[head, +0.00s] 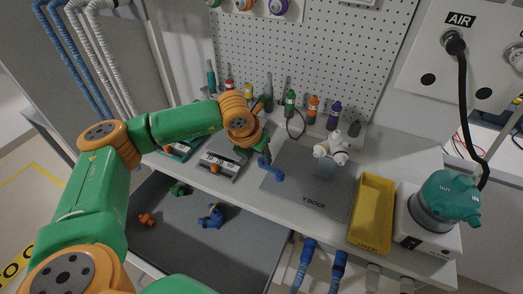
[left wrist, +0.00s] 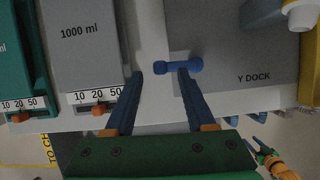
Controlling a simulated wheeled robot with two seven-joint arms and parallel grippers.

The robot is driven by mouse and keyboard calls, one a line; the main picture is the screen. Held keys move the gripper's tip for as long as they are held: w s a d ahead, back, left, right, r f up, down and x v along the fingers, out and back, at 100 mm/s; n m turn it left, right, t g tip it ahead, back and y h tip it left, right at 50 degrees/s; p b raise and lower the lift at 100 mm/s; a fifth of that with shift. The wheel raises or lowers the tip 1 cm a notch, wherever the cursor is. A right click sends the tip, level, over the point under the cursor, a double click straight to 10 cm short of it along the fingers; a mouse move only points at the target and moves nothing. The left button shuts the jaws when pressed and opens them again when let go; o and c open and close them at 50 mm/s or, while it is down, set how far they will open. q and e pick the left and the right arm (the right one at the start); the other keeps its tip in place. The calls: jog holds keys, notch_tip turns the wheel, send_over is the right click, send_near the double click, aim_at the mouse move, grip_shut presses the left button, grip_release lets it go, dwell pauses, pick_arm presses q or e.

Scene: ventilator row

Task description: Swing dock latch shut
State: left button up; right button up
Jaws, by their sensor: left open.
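The dock latch (head: 273,172) is a small blue handle at the left edge of the grey Y-DOCK plate (head: 312,197). In the left wrist view the latch (left wrist: 178,68) lies crosswise ahead of the fingers, its left end between the fingertip lines and its right end past the right fingertip. My left gripper (left wrist: 160,74) is open and empty, its right fingertip close to the latch; contact cannot be told. In the head view my left gripper (head: 263,155) is above the latch, partly hidden by its wrist. Part of my right arm (left wrist: 272,160) shows small at lower right.
A white Y piece (head: 332,148) stands on the plate's far right. A yellow tray (head: 371,212) and a teal-topped humidifier (head: 446,200) stand farther right. A grey 1000 ml unit (head: 221,160) is left of the latch. An open drawer (head: 180,235) lies below, with blue hoses (head: 306,262) nearby.

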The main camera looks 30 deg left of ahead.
pick_arm(q)
jog(key=shift+x, duration=1.05)
jog(key=shift+w+f, duration=0.15)
jog(key=shift+w, duration=0.2)
jog(key=shift+s, duration=0.15)
jog(key=c, duration=0.6)
grip_shut()
pick_arm(e)
jog(key=shift+w+r, duration=0.15)
jog(key=shift+w, duration=0.15)
